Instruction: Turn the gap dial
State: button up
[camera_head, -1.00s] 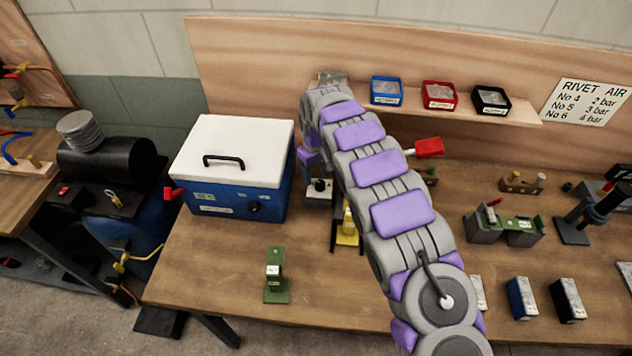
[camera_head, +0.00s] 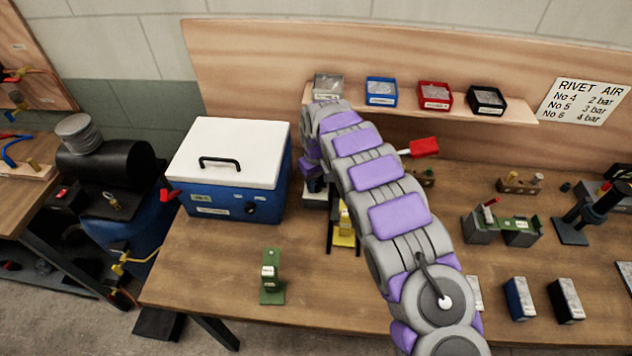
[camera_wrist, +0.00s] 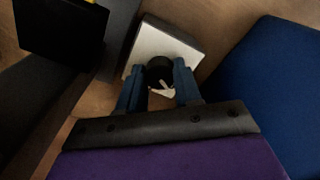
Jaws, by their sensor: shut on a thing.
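The gap dial (camera_wrist: 159,70) is a dark round knob on top of a pale box (camera_wrist: 165,42) in the wrist view. A small white pointer or tag shows at the knob's near edge. My gripper (camera_wrist: 159,76) has its two blue fingers on either side of the knob, shut on it. In the head view the pale box (camera_head: 315,197) stands on the bench, right of the blue cooler-like box, and my arm hides most of it and the knob.
The blue box with a white lid (camera_head: 228,170) stands close at the left. A yellow and black stand (camera_head: 344,232) is just in front. A green fixture (camera_head: 271,278) stands on the front bench. A shelf with several small bins (camera_head: 434,96) runs behind my arm.

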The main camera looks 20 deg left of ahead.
jog(key=c, duration=0.4)
jog(key=shift+r+m, duration=0.1)
jog(key=shift+m, duration=0.3)
jog(key=m+p, duration=0.2)
jog(key=m, duration=0.2)
jog(key=shift+w+a+m+p, duration=0.1)
jog(key=shift+m+p, duration=0.2)
jog(key=shift+p, duration=0.05)
jog(key=m+p, duration=0.1)
jog(key=m, duration=0.4)
jog(key=shift+m, duration=0.8)
dwell(0.4)
jog(key=o, duration=1)
jog(key=shift+w+a, duration=0.1)
jog(key=shift+o, duration=0.2)
